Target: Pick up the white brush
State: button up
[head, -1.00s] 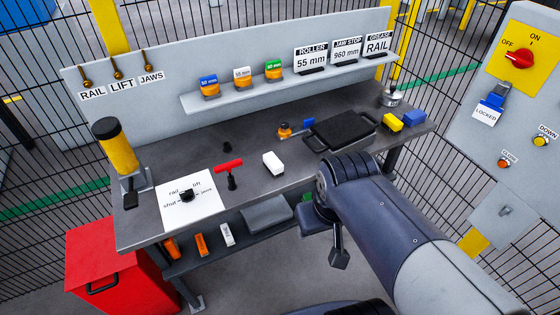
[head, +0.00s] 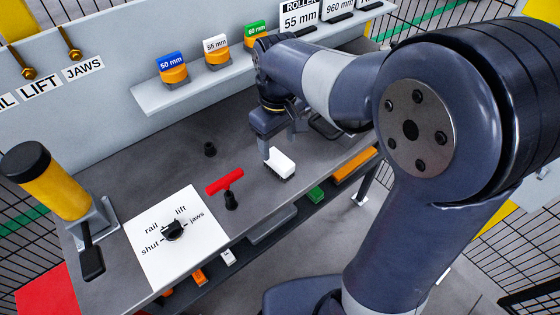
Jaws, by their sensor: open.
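The white brush (head: 282,161) lies on the grey workbench (head: 130,165), right of the red T-handle (head: 225,181). It has a white block top and dark bristles along its lower edge. My gripper (head: 279,146) points down just behind and above the brush in the head view. Its jaws are open, with one finger to the left and one to the right, and nothing is seen between them. I cannot tell whether a finger touches the brush.
A white dial card (head: 165,255) and a yellow-black post tool (head: 50,185) stand to the left. A shelf (head: 150,97) with colored roller blocks runs along the back panel. A small black knob (head: 210,149) stands behind the T-handle. My arm hides the bench's right side.

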aim_at(279, 158)
jog(key=f, duration=0.6)
jog(key=shift+s+f, duration=0.35)
jog(key=c, duration=1.1)
